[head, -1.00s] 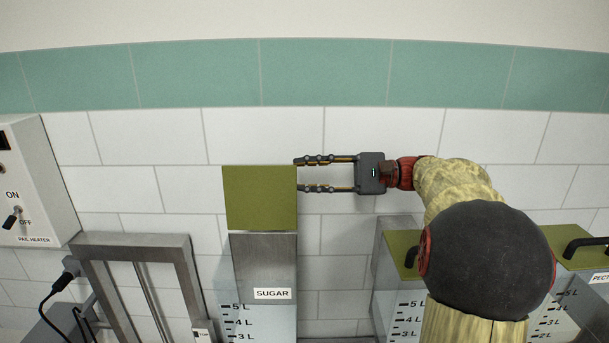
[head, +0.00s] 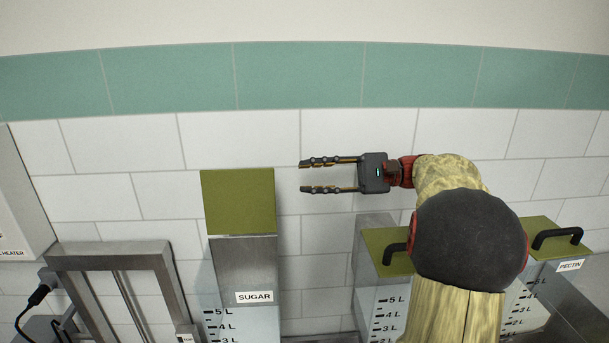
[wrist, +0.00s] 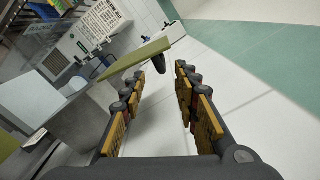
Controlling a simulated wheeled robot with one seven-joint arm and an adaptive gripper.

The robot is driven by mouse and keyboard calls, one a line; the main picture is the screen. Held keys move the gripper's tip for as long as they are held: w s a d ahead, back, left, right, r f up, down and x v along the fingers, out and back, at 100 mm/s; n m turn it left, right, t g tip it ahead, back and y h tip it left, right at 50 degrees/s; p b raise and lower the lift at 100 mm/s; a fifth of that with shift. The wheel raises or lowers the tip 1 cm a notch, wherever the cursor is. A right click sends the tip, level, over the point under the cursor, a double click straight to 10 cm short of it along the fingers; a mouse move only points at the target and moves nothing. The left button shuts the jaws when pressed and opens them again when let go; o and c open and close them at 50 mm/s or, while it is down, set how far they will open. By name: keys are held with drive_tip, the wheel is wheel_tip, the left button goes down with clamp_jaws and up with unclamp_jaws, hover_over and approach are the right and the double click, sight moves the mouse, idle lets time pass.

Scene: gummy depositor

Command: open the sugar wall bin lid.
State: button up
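The sugar wall bin (head: 246,270) stands left of centre in the head view, with a SUGAR label on its metal front. Its olive lid (head: 238,202) stands raised above the bin, its plain face towards the head camera. In the wrist view the lid (wrist: 125,62) shows nearly edge-on, with a dark handle (wrist: 158,62) on its far side; that handle is hidden in the head view. My gripper (head: 302,177) is open and empty. Its fingers point left at the lid's height, with a small gap between the fingertips and the lid's right edge.
Right of the sugar bin is another bin with a closed olive lid (head: 375,243), then the PECTIN bin (head: 540,240), also closed. A metal frame (head: 110,255) and a heater box (head: 20,200) are at the left. The tiled wall is behind.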

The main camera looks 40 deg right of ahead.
drive_tip(key=p+v, duration=0.7)
drive_tip(key=p, duration=0.3)
drive_tip(key=shift+d, duration=0.15)
idle(0.8)
drive_tip(key=shift+s+f, duration=0.1)
drive_tip(key=shift+s, duration=0.05)
drive_tip(key=shift+s, duration=0.1)
idle(0.6)
